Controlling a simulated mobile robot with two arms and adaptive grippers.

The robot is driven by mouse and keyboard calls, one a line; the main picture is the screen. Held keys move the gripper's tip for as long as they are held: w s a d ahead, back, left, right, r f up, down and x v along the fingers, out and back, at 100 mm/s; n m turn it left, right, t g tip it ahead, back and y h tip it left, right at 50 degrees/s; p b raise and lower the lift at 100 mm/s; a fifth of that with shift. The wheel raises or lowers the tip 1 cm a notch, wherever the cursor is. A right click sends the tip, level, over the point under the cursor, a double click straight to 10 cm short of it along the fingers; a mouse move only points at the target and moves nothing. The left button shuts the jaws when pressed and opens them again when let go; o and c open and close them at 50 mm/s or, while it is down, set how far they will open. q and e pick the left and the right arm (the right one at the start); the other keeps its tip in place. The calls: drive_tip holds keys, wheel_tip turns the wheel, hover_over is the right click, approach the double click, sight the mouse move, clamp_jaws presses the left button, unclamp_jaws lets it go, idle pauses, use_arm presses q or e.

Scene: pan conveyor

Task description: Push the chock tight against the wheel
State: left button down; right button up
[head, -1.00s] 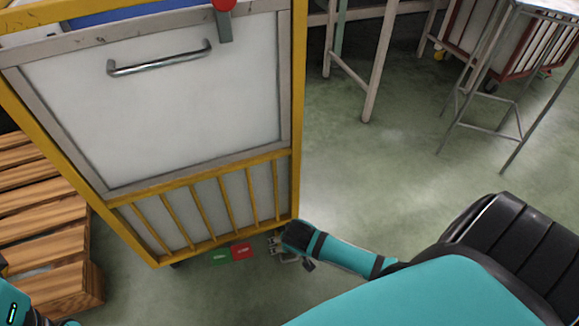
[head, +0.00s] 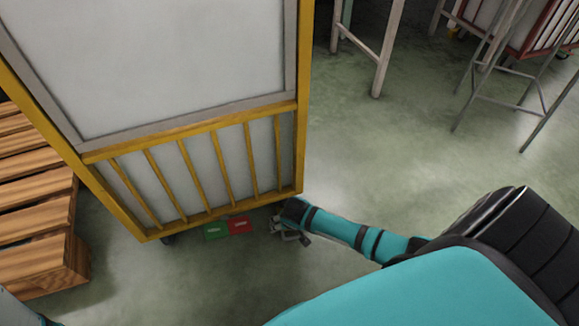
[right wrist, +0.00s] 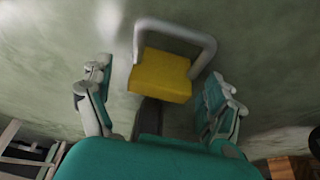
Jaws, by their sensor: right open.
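The chock (right wrist: 162,76), a yellow block with a bent grey handle, lies on the floor between the two spread fingers of my right gripper (right wrist: 158,80) in the right wrist view. Gaps show on both sides of it. In the head view my right gripper (head: 290,236) is low by the cart's bottom right corner, and I cannot make out the chock there. A dark caster wheel (head: 168,239) shows under the cart's left corner. The wheel near my right gripper is hidden, so I cannot tell whether the chock touches it. My left gripper is out of view.
The tall cart (head: 200,209) has a yellow frame and grey panels. A green pedal (head: 217,231) and a red pedal (head: 240,226) sit under its lower edge. A wooden pallet stack (head: 35,245) stands at left. Open floor (head: 370,150) lies right, before metal-legged tables.

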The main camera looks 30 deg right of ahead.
drive_tip(key=shift+w+f, duration=0.1)
drive_tip(key=shift+f, duration=0.1)
drive_tip(key=shift+c, duration=0.5)
drive_tip(key=c, duration=1.4)
drive_tip(key=o, duration=1.4)
drive_tip(key=shift+r, duration=0.1)
drive_tip(key=v, duration=1.1)
drive_tip(key=shift+s+r, duration=0.3)
drive_tip(key=shift+r, duration=0.05)
